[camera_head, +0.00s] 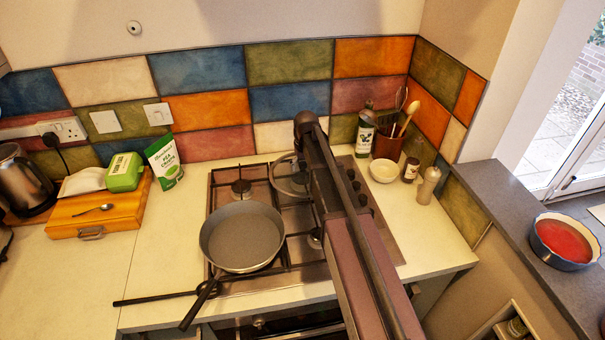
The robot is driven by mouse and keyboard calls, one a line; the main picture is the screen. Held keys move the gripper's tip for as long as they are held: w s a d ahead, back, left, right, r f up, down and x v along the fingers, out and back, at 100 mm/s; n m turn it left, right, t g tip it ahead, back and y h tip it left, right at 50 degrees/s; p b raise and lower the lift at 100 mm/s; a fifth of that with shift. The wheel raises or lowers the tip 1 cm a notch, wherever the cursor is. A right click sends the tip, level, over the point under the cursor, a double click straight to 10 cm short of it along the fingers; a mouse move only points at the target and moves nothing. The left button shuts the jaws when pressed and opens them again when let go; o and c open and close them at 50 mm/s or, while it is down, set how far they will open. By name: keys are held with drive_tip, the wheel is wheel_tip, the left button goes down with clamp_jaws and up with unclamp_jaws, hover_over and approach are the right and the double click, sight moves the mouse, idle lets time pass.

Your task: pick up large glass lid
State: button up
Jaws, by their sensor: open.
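A round glass lid (285,181) with a dark rim lies at the back of the gas hob. It is see-through, and its right part is hidden behind my arm. My arm rises from the bottom of the picture across the right half of the hob, and its dark upper end is above and just right of the lid. My gripper cannot be made out; the arm hides that spot. I cannot tell how far the gripper is from the lid.
A grey frying pan (242,238) sits on the front left of the hob. Its handle and another dark handle (160,298) reach past the counter's front edge area. A white bowl (383,171), bottle (365,132) and utensil pot (387,144) stand back right.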

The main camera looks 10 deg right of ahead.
sight(303, 164)
clamp_jaws()
drive_tip(key=shift+r, duration=0.2)
idle(0.4)
wheel_tip(303, 164, up, 10)
drive_tip(key=p, duration=1)
drive_tip(key=shift+f, duration=0.2)
drive_tip(key=shift+f, duration=0.1)
idle(0.3)
wheel_tip(303, 164, down, 2)
drive_tip(key=b, duration=0.2)
drive_tip(key=shift+f+b, duration=0.25)
drive_tip(key=shift+b, duration=0.1)
